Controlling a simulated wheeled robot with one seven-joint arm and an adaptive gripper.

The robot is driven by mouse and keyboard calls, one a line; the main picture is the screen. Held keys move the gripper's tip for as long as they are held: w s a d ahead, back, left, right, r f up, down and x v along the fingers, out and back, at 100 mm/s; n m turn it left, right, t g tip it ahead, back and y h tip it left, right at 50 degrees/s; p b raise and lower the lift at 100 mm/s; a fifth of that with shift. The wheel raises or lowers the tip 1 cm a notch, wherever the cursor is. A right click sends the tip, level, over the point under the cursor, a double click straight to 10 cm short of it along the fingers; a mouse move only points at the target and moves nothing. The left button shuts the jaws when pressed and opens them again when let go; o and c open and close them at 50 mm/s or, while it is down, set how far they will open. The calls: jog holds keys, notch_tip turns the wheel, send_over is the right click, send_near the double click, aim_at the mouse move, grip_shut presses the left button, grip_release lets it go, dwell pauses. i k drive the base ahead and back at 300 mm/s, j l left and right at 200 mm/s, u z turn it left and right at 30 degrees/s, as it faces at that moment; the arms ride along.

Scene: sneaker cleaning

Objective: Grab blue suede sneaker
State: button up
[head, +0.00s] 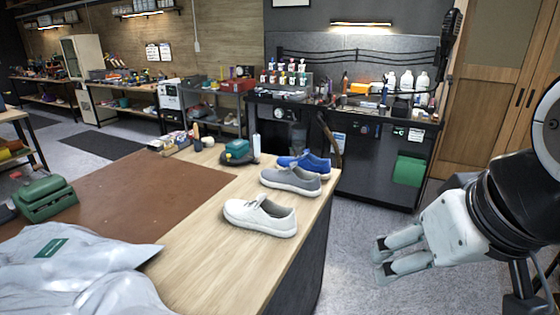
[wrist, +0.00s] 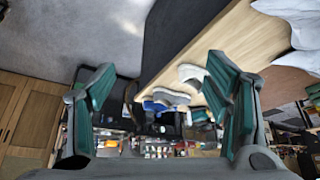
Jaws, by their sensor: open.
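The blue suede sneaker (head: 304,165) lies on the wooden table at its far right corner, behind a grey sneaker (head: 291,181). A white sneaker (head: 260,216) is nearest, in front of the grey one. In the wrist view the blue sneaker (wrist: 155,106) is partly visible beside the grey sneaker (wrist: 172,96), and the white sneaker (wrist: 191,74) is close to the right finger. My gripper (head: 382,259) is to the right of the table, apart from all the shoes. Its fingers (wrist: 162,100) are open and empty.
The wooden table (head: 190,245) has a brown mat (head: 130,190) and a grey cloth bag (head: 75,270). A teal device (head: 236,152) stands left of the blue sneaker. A dark workbench (head: 370,155) with bottles is behind. The floor right of the table is clear.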

aim_at(307, 162)
jog(key=u, duration=0.55)
jog(key=i+l+u, duration=0.2)
jog(key=l+u, duration=0.15)
jog(key=i+l+u, duration=0.1)
jog(key=l+u, duration=0.25)
jog(key=i+l+u, duration=0.1)
jog(key=l+u, duration=0.25)
jog(key=l, duration=0.2)
jog(key=l+u, duration=0.35)
jog(key=l, duration=2.75)
